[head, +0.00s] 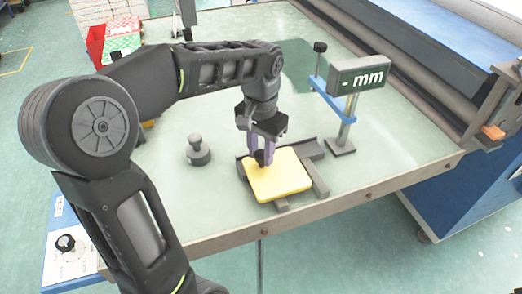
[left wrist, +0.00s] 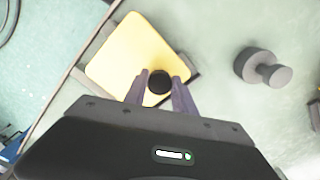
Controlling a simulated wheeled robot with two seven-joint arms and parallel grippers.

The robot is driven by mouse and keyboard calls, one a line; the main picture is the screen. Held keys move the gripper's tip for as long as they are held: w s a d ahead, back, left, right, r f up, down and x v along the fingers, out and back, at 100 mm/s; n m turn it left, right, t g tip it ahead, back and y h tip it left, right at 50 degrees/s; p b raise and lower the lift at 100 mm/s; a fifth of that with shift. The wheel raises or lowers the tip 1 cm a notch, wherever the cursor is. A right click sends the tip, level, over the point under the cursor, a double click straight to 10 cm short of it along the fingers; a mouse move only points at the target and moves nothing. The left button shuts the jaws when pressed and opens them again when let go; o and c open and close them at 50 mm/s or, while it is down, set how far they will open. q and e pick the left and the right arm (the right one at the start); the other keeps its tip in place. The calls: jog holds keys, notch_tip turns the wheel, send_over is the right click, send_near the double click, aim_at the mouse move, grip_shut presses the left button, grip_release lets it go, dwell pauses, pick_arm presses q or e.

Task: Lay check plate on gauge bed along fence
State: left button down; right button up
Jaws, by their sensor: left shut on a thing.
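The yellow check plate (head: 281,178) lies over the dark gauge bed (head: 318,178), close to the bed's raised fence (head: 307,149). I cannot tell whether the plate is fully flat or touches the fence. My left gripper (head: 262,158) points down at the plate's far left part and is shut on its dark knob. In the left wrist view the plate (left wrist: 138,52) spreads beyond the fingers, and the black knob (left wrist: 159,82) sits between the fingertips (left wrist: 160,88). Much of the bed is hidden under the plate. My right gripper is not in view.
A grey knobbed weight (head: 197,150) stands on the table left of the bed; it also shows in the left wrist view (left wrist: 262,68). A gauge stand with a "- mm" display (head: 358,77) stands behind right. The table's front edge (head: 330,199) is close to the bed.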

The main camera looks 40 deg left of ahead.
pick_arm(q)
jog(key=shift+f, duration=0.15)
jog(key=c, duration=1)
grip_release()
jog(key=shift+c, duration=0.2)
jog(key=shift+r, duration=0.25)
notch_tip(320, 180, up, 5)
jog(key=shift+f, duration=0.1)
notch_tip(320, 180, up, 7)
jog(key=p, duration=0.5)
jog(key=shift+p, duration=0.3)
